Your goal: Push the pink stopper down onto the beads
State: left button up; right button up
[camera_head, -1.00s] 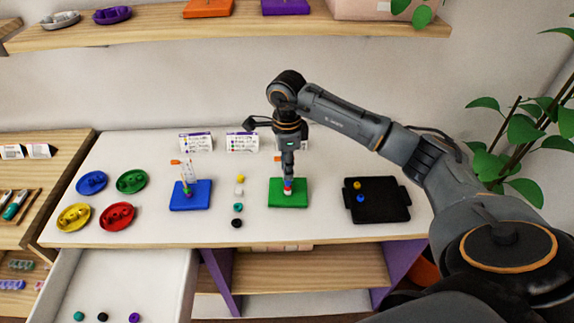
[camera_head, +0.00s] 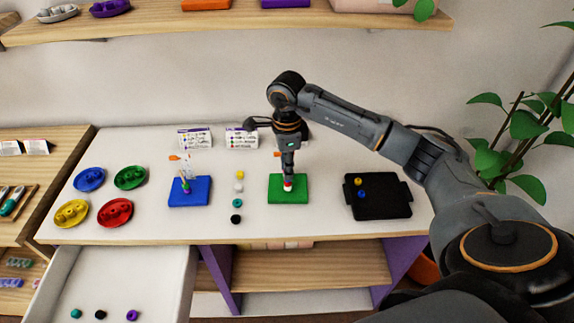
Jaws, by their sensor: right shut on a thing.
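My right gripper (camera_head: 288,174) points straight down over the green board (camera_head: 276,197). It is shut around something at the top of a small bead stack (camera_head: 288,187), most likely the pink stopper. The fingers hide the stopper, so I cannot make out its shape or colour. Below the fingertips a red and a white bead show, low over the green board. I cannot tell whether the stopper touches them. A blue board (camera_head: 190,199) to the left carries an upright peg with small coloured pieces. My left gripper is not in view.
Loose beads (camera_head: 238,188) lie in a column between the boards. Four coloured dishes, including a red one (camera_head: 115,212), stand at left. A black tray (camera_head: 378,208) with yellow and blue beads lies at right. Cards (camera_head: 241,138) stand behind. An open drawer (camera_head: 110,280) is at front left.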

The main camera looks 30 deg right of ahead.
jog(key=o, duration=0.8)
notch_tip(320, 180, up, 12)
dwell(0.4)
